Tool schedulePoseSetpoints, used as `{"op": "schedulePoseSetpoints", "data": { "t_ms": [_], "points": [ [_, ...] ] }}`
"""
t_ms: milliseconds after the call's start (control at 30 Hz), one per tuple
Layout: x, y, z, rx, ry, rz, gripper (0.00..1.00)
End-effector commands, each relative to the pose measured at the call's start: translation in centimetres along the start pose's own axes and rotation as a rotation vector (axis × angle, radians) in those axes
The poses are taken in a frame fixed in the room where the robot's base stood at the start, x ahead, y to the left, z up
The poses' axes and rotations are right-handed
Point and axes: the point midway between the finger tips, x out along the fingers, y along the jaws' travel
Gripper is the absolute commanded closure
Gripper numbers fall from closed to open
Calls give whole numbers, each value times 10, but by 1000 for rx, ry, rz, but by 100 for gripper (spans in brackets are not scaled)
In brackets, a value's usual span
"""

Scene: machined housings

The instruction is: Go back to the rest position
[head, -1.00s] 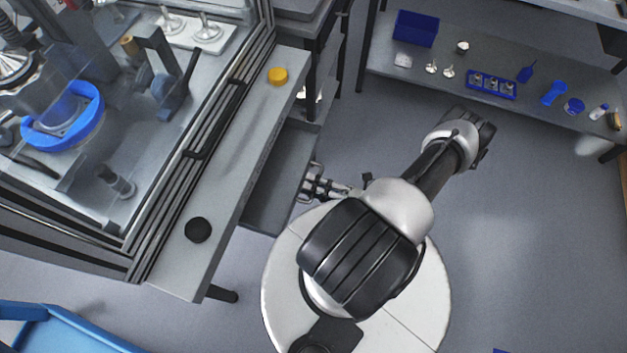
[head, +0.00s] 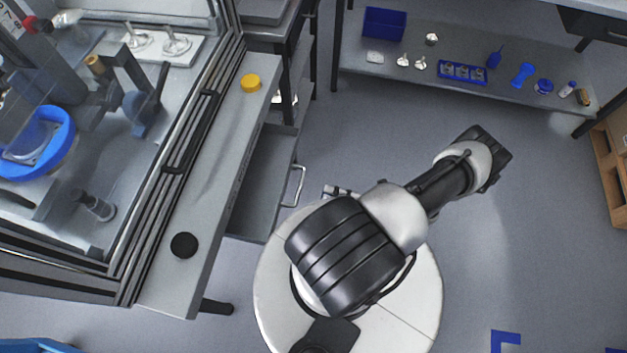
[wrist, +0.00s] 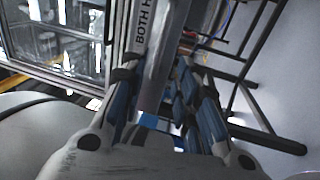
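My gripper shows in the wrist view (wrist: 157,78) with its two blue-padded fingers apart and nothing visible between them. In the head view only a small metal part of my gripper (head: 340,191) shows beside my arm; the rest is hidden under the arm. It is apart from the handle (head: 296,186) of the open grey drawer (head: 262,185), just to its right. My arm is folded above my round white base.
The machine's front ledge (head: 205,200) bears a yellow button (head: 251,83) and a black button (head: 184,245). A shelf (head: 460,50) at the back holds a blue bin (head: 384,23) and small parts. A wooden pallet (head: 612,165) stands at right. Floor between is clear.

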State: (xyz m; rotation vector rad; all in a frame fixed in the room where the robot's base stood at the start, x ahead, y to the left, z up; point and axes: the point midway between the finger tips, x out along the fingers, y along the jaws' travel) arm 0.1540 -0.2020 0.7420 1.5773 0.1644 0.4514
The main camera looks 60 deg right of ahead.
Motion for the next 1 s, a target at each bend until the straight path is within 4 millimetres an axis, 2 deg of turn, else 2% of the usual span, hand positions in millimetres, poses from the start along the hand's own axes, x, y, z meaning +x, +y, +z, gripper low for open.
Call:
{"op": "schedulePoseSetpoints", "data": {
  "t_ms": [100, 233, 833, 1000],
  "points": [
    [-14, 0, 0, -1, -2, 0, 71],
    [-20, 0, 0, 1, 1, 1, 71],
    [-20, 0, 0, -1, 4, -1, 71],
    [-16, 16, 11, -76, 112, -58, 71]
  ]
}}
